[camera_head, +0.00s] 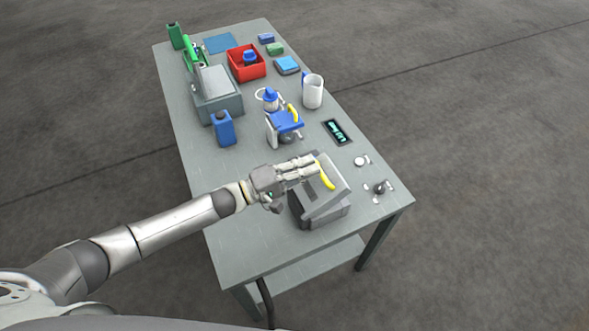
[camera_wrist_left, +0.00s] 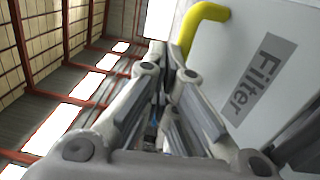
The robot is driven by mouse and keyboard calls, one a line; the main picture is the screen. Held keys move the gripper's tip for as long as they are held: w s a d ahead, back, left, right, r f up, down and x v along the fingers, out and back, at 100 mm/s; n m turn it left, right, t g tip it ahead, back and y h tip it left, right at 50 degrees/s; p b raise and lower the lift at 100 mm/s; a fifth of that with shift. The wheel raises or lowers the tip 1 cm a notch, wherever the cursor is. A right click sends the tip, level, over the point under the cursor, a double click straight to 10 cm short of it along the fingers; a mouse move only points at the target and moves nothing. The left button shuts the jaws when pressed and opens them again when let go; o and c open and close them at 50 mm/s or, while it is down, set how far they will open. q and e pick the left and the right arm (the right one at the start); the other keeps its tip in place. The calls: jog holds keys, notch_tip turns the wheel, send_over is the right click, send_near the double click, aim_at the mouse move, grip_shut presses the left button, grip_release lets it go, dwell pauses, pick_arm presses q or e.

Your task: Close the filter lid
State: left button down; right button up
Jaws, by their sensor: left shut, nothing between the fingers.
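The filter box (camera_head: 333,214) is a grey box near the front of the table. Its lid (camera_head: 338,186) is tilted up from the box, with a yellow handle (camera_head: 327,178) on it. In the left wrist view the lid (camera_wrist_left: 285,35) fills the right side, with a "Filter" label and the yellow handle (camera_wrist_left: 198,22). My left gripper (camera_head: 316,168) is shut and empty, with its fingertips right beside the lid and handle; I cannot tell if they touch. In the wrist view the gripper (camera_wrist_left: 172,55) points past the lid's face. My right gripper is not in view.
Behind the box stand a blue-topped device (camera_head: 285,121) with a yellow handle, a blue canister (camera_head: 224,128), a white mug (camera_head: 313,91) and a grey machine (camera_head: 217,97). A dark display (camera_head: 337,132) and small knobs (camera_head: 380,188) lie to the right. A red bin (camera_head: 246,63) is farther back.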

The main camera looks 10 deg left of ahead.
aim_at(329, 167)
pick_arm(q)
jog(key=shift+w+d+f, duration=0.2)
jog(key=shift+w+d, duration=0.4)
jog(key=shift+d, duration=0.2)
jog(key=shift+w+d+f+g+y, duration=0.4)
jog(key=shift+d+f+y, duration=0.15)
jog(key=shift+d+y, duration=0.15)
jog(key=shift+w+d+f+b, duration=0.5)
jog(key=shift+w+d+f, duration=0.05)
jog(key=shift+d+f, duration=0.3)
